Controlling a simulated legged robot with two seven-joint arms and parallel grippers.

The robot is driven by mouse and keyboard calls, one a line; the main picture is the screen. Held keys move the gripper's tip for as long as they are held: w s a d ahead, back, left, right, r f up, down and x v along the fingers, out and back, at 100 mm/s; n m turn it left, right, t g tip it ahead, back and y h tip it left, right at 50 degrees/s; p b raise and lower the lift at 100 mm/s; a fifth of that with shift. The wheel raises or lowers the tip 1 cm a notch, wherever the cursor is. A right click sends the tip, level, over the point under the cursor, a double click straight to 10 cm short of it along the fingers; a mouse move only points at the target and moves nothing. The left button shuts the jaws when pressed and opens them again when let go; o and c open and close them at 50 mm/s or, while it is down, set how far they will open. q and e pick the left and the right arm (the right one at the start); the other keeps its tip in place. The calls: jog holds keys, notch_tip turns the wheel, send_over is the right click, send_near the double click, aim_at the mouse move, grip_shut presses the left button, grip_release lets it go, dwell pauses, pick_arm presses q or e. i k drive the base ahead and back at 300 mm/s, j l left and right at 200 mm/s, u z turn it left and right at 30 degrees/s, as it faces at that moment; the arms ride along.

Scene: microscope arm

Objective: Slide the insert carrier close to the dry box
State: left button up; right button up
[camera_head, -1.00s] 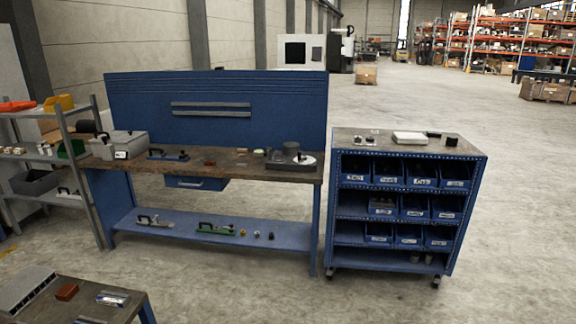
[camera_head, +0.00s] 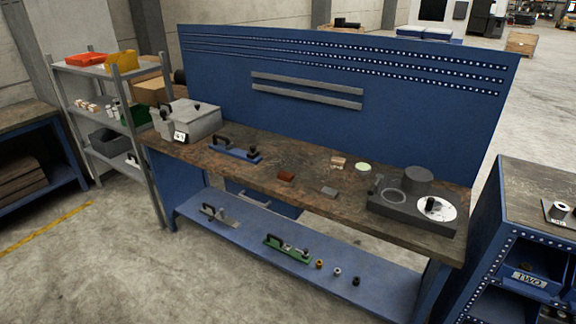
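A grey lidded box (camera_head: 187,122) with a white label and a dark knob stands at the left end of the workbench top; it looks like the dry box. A blue flat carrier (camera_head: 236,151) with a black handle and a black knob lies to its right, apart from it, and looks like the insert carrier. A gap of bare benchtop lies between them. Neither of my grippers is in view.
The workbench top (camera_head: 270,163) also holds a reddish-brown block (camera_head: 286,175), a small grey block (camera_head: 329,192) and a dark fixture (camera_head: 411,208). A green handled piece (camera_head: 287,248) lies on the lower shelf. A grey shelving rack (camera_head: 158,180) stands left; a blue bin cart (camera_head: 524,276) stands right.

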aim_at(229, 149)
jog(key=i+u, duration=0.25)
jog(key=i+l+u, duration=0.2)
jog(key=i, duration=0.2)
jog(key=i+z, duration=0.15)
jog(key=z, duration=0.25)
jog(key=i+j+z, duration=0.1)
jog(key=z, duration=0.3)
jog(key=i+j+z, duration=0.2)
jog(key=i+j, duration=0.3)
jog(key=i+j+z, duration=0.15)
jog(key=i+j, duration=0.4)
jog(key=i+j+z, duration=0.2)
jog(key=i+j, duration=0.3)
jog(key=j, duration=0.15)
